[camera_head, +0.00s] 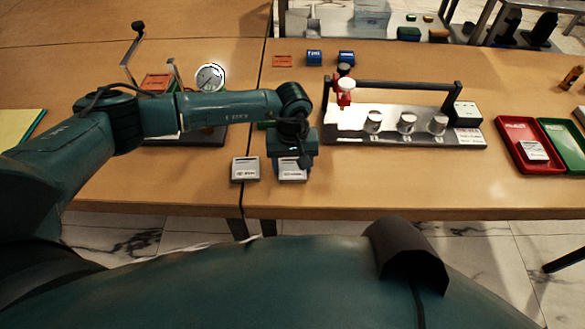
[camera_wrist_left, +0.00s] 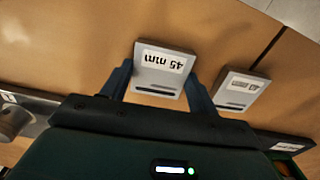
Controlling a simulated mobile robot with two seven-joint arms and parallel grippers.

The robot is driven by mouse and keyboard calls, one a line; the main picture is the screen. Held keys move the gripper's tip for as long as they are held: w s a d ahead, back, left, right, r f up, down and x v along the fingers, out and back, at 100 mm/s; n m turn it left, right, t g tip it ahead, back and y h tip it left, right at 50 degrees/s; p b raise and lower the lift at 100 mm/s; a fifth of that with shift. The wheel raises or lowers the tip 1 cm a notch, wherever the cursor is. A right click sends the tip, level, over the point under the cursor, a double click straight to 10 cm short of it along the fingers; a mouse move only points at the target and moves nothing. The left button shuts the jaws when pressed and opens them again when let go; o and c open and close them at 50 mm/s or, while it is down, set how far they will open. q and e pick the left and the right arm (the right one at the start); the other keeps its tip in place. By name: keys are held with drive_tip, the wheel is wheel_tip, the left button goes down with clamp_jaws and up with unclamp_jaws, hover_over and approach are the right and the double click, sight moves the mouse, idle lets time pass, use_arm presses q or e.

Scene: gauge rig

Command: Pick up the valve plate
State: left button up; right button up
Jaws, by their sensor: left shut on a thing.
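My left gripper (camera_head: 292,158) is low over the front edge of the table, shut on a flat grey block marked 45 mm (camera_head: 292,174). In the left wrist view this block (camera_wrist_left: 160,70) lies between the two fingers (camera_wrist_left: 160,82), its label upside down. A second grey labelled block (camera_head: 245,169) is just to its left and apart from it; it also shows in the left wrist view (camera_wrist_left: 240,90). Neither block has a readable label naming it a valve plate. My right gripper is not in view.
A rig with a black bar and several silver cylinders (camera_head: 407,122) stands to the right. A red tray (camera_head: 513,128) and a green tray (camera_head: 562,140) are farther right. A round dial gauge (camera_head: 210,78) stands behind my left arm.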

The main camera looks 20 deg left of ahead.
sight(293, 168)
use_arm(q)
drive_tip(key=shift+c, duration=0.7)
drive_tip(key=shift+r, duration=0.15)
